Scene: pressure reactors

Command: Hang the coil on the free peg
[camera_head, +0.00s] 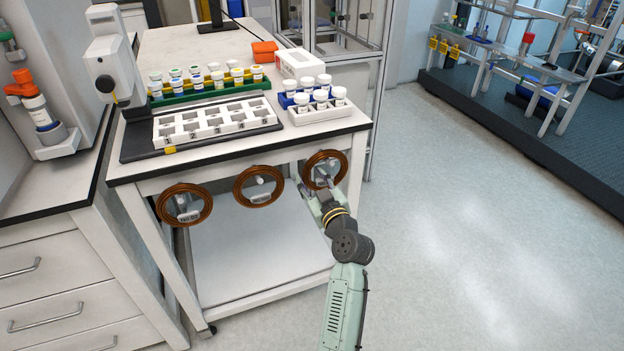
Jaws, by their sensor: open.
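Three copper-brown ring coils show along the front side of the white table: a left coil (162,208), a middle coil (237,188) and a right coil (308,165). Each surrounds a peg mount with a pale plate, and I see no bare peg. The right coil appears to hang on its peg. My gripper (319,185) is open at the lower part of the right coil, with its fingers overlapping the ring in the picture. Whether they touch the coil I cannot tell.
The table top (215,50) holds a white numbered rack (215,121), green and yellow vial racks (212,91), and a white rack of capped jars (320,115). A drawer cabinet (60,285) stands at the left. The floor (460,220) to the right is clear.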

